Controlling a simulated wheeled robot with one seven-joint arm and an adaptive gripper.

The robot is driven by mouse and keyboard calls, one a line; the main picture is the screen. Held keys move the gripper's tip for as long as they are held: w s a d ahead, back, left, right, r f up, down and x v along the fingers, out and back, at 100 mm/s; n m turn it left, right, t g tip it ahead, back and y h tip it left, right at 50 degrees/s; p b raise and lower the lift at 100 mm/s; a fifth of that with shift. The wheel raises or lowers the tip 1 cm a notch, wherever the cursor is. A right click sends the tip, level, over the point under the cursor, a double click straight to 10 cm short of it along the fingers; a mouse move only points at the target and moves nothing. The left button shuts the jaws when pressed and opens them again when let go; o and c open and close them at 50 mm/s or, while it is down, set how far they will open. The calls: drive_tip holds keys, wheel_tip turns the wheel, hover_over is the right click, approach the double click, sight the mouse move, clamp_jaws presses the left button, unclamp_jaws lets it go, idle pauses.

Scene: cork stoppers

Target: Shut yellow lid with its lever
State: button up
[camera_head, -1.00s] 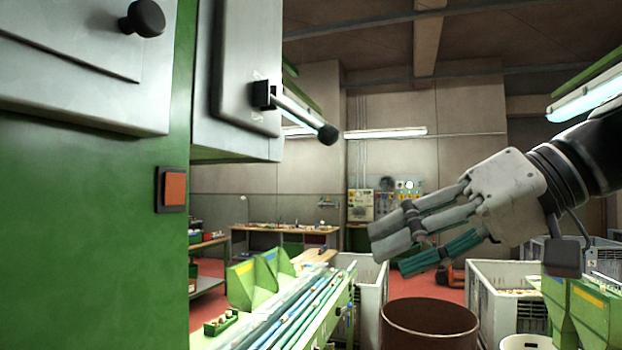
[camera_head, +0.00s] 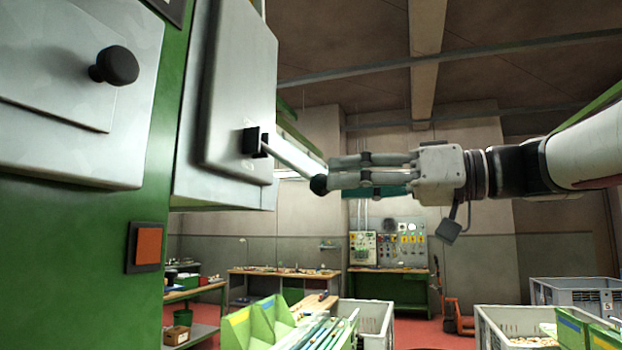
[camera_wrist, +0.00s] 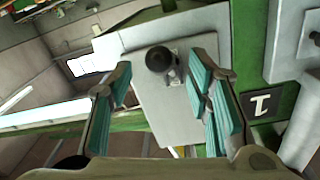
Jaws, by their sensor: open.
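A grey metal cover (camera_head: 240,80) is on the side of the green machine; I see no yellow on it. A pale lever (camera_head: 291,158) sticks out from a black bracket on it, slanting down to a black ball knob (camera_head: 319,185). My gripper (camera_head: 336,178) is open, level and pointing left, with its fingertips right beside the knob. In the wrist view the knob (camera_wrist: 160,59) shows in the gap between the teal-padded fingers of my gripper (camera_wrist: 165,78), with the grey cover (camera_wrist: 165,118) behind. I cannot tell whether a finger touches the knob.
A grey panel with another black knob (camera_head: 115,66) and an orange button (camera_head: 149,248) are on the green machine (camera_head: 60,260) at left. Below are green bins (camera_head: 270,320) and pale crates (camera_head: 510,322). The space right of the lever is open apart from my arm.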

sight(322, 185)
drive_tip(key=shift+p+x, duration=0.4)
drive_tip(key=shift+x, duration=2)
clamp_jaws()
